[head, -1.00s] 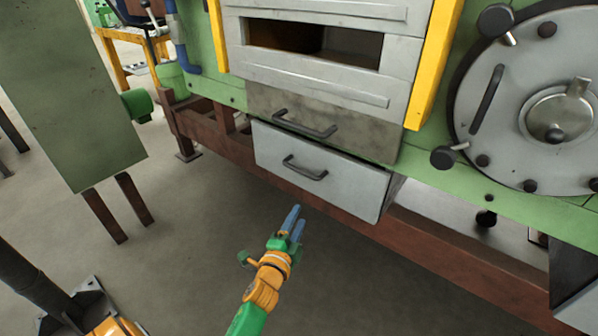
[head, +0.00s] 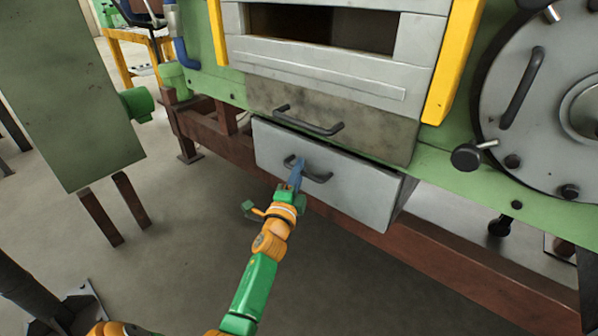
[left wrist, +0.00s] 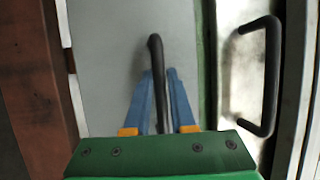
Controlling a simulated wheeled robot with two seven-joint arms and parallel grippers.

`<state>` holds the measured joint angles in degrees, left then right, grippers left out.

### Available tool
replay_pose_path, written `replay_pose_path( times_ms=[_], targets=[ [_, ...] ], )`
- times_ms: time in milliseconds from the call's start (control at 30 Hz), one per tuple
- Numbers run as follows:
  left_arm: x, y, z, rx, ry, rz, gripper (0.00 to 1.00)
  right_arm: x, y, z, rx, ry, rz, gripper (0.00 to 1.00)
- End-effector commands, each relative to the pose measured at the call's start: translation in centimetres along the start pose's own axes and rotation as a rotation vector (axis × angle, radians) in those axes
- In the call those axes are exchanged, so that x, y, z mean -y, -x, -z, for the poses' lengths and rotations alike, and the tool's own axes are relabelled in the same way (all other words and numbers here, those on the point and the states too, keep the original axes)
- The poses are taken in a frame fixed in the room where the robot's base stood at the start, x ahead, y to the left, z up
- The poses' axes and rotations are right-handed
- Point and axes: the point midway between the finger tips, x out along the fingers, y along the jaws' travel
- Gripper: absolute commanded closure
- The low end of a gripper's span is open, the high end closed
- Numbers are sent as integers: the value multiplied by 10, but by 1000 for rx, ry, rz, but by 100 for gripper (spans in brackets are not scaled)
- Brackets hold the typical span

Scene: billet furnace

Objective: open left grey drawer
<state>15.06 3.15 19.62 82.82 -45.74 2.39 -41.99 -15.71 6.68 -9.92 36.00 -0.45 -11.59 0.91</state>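The light grey drawer (head: 345,190) sits low under the furnace front in the head view. It stands out a little from the frame, with its right side face showing. Its dark handle (head: 318,177) is a bar on the drawer front. My left gripper (head: 297,175) is at the left part of this handle. In the left wrist view the two blue fingers (left wrist: 160,90) lie on either side of the handle bar (left wrist: 156,60), with a small gap still showing on the right finger's side. The gripper looks open around the bar. My right gripper is not in view.
A darker, stained drawer front (head: 330,119) with its own handle (head: 305,122) is just above. A brown beam (head: 440,250) runs below the drawer. A green cabinet (head: 65,95) stands at the left. The floor (head: 190,240) in front is clear.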

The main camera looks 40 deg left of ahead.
Motion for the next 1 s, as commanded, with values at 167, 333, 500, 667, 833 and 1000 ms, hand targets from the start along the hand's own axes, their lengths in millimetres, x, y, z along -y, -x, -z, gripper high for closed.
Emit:
replay_pose_path(
  times_ms=[167, 333, 500, 667, 833, 1000],
  targets=[
    [0, 0, 0, 0, 1, 0, 100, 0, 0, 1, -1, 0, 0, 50],
    [0, 0, 0, 0, 1, 0, 100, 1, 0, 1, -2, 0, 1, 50],
    [0, 0, 0, 0, 1, 0, 100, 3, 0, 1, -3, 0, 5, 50],
    [0, 0, 0, 0, 1, 0, 100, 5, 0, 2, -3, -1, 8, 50],
    [0, 0, 0, 0, 1, 0, 100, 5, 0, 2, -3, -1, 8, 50],
    [0, 0, 0, 0, 1, 0, 100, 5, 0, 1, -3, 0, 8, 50]
  ],
)
